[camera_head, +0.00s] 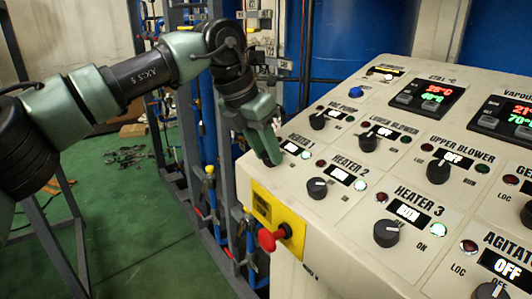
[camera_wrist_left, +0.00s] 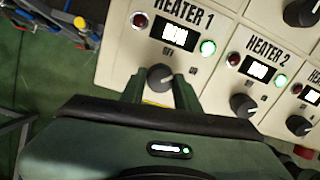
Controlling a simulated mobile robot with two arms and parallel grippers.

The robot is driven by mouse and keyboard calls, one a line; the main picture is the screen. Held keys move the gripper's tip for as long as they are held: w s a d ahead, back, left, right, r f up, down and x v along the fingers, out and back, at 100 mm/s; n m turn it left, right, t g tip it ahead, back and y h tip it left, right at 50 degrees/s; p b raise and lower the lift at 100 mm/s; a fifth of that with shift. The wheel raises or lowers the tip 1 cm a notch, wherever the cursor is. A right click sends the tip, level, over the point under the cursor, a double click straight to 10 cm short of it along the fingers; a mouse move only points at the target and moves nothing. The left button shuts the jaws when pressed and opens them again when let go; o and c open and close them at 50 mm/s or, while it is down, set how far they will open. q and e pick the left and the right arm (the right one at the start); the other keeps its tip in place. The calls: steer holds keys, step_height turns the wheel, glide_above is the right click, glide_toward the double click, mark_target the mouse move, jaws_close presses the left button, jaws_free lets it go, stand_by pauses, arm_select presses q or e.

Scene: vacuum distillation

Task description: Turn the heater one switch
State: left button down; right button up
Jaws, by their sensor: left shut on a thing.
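The heater one switch is a dark round knob (camera_wrist_left: 160,77) below the "HEATER 1" label in the left wrist view. My left gripper (camera_wrist_left: 160,86) has its two green fingers on either side of the knob, shut on it. In the head view the left gripper (camera_head: 268,148) comes down onto the panel's near left corner and hides the knob. The heater 1 display (camera_wrist_left: 175,34) is lit white; the green lamp (camera_wrist_left: 208,47) to its right glows and the red lamp (camera_wrist_left: 139,20) to its left looks dark. My right gripper is not in view.
The heater 2 knob (camera_head: 317,188) and heater 3 knob (camera_head: 387,233) stand close by on the sloped control panel (camera_head: 345,258). A red emergency knob (camera_head: 268,239) on a yellow plate sticks out of the panel's front. Metal framing and pipes stand to the left.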

arm_select(q)
steer(key=n+b, duration=0.2)
steer(key=n, duration=0.3)
steer(key=shift+f, duration=0.1)
steer(key=shift+n+b, duration=0.55)
steer(key=shift+n, duration=1.35)
steer(key=c, duration=1)
jaws_free()
steer(key=shift+c, duration=0.2)
steer(key=v, duration=0.8)
steer(key=shift+s, duration=0.15)
